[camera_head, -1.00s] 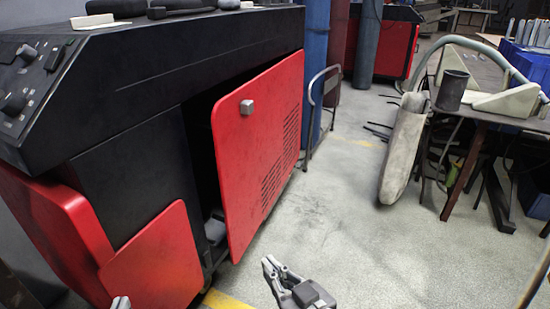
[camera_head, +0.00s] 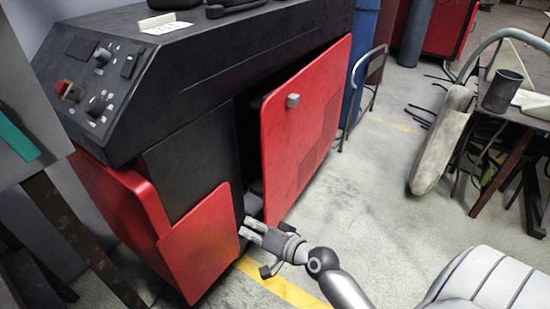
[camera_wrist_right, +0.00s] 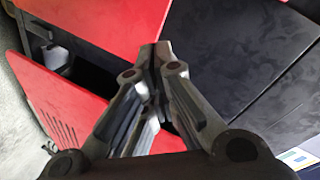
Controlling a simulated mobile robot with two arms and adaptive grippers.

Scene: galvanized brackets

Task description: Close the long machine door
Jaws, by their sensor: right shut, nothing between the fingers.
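The long red machine door (camera_head: 305,130) stands ajar on the front of the black machine (camera_head: 190,140). A dark gap shows along its left edge. A small grey knob (camera_head: 293,100) sits near its upper left corner. My right gripper (camera_head: 243,229) is shut and empty, low in front of the gap, near the door's lower left corner; I cannot tell whether it touches anything. In the right wrist view the shut fingertips (camera_wrist_right: 156,48) lie before red and black panels. The vented door (camera_wrist_right: 60,100) slants at the left there. My left gripper is not in view.
A shorter red panel (camera_head: 197,245) is left of the gap. A control panel (camera_head: 95,80) with knobs is at the upper left. A metal rail (camera_head: 365,90) stands beyond the door. A cluttered table (camera_head: 515,110) is at the right. The floor between is mostly clear.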

